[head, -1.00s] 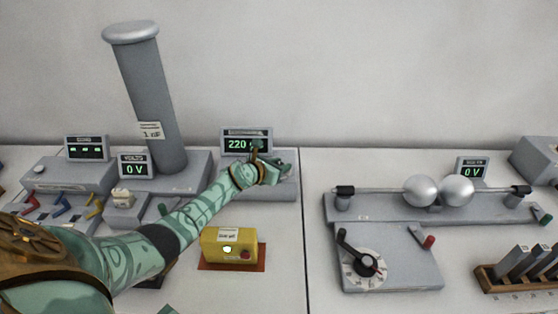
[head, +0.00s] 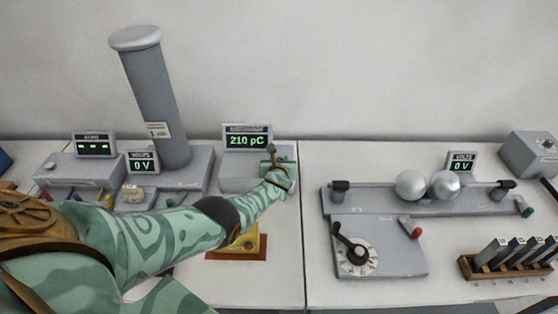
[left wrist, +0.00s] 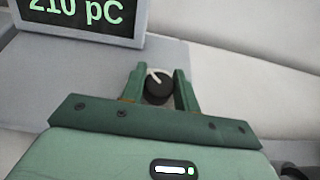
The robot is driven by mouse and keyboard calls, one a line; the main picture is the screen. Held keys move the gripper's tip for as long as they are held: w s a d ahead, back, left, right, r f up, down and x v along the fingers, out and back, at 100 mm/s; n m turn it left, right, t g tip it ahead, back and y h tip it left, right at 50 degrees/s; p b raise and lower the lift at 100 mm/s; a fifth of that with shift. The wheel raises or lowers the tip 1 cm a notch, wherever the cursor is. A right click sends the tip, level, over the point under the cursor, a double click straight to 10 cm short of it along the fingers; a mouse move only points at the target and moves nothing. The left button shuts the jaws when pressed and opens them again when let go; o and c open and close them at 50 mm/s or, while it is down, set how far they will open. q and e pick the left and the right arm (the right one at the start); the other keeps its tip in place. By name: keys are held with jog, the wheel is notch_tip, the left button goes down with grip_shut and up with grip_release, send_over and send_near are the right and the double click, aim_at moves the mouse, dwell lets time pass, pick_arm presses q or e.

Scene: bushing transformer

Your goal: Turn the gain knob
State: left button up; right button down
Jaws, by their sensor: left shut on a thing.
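The gain knob (left wrist: 157,90) is black with a pale pointer line, in the left wrist view. It sits on a grey box (head: 234,180) below a display (head: 247,140) that reads 210 pC. My left gripper (left wrist: 160,82) has one green finger on each side of the knob and is shut on it. In the head view my left gripper (head: 275,162) is over the right part of that box and hides the knob. My right gripper is not in view.
A tall grey column (head: 155,100) stands left of the box. A yellow box (head: 245,243) lies partly under my left forearm. To the right are two metal spheres (head: 428,186) on a stand and a dial panel (head: 395,262).

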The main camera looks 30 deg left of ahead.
pick_arm(q)
jog(key=shift+f+n+g+y+b, duration=0.15)
jog(key=shift+n+g+y+b, duration=0.55)
jog(key=shift+n+y, duration=0.3)
jog(key=shift+n+g+y+b, duration=0.35)
jog(key=shift+n+g+y, duration=0.05)
jog(key=shift+n+y, duration=0.1)
jog(key=o, duration=1)
jog(key=shift+c, duration=0.2)
jog(key=p+v, duration=1.1)
jog(key=v, duration=0.5)
jog(key=shift+d, duration=0.2)
